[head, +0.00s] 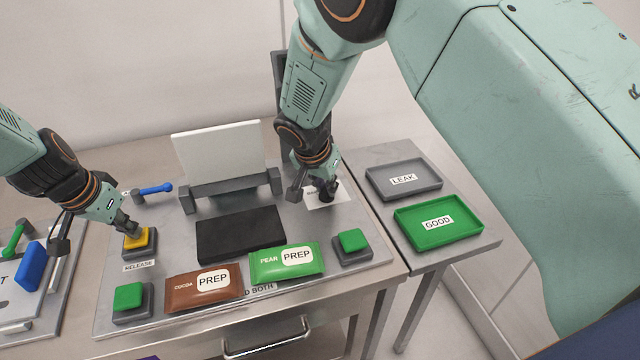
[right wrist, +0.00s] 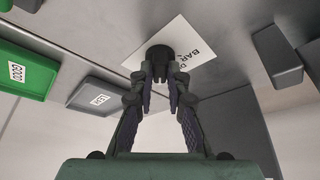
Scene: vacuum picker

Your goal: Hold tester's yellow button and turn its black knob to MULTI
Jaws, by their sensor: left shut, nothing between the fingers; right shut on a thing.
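The yellow button (head: 137,242) sits on a dark base at the left of the tester plate, above a RELEASE label. My left gripper (head: 132,230) is shut and empty, its fingertips at the top of the button; whether the button is pressed down cannot be told. The black knob (head: 329,194) stands on a white label (head: 325,205) at the right rear of the plate. My right gripper (head: 321,183) is shut on the knob. The right wrist view shows its fingers (right wrist: 160,75) around the knob (right wrist: 158,56). The label's lettering is partly hidden, and MULTI cannot be read.
A brown COCOA packet (head: 196,293) and a green PEAR packet (head: 275,268) lie at the front, between green buttons (head: 128,296) (head: 351,240). A black pad (head: 240,234) and an upright white panel (head: 221,153) are behind. LEAK (head: 380,184) and GOOD (head: 412,235) trays stand right.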

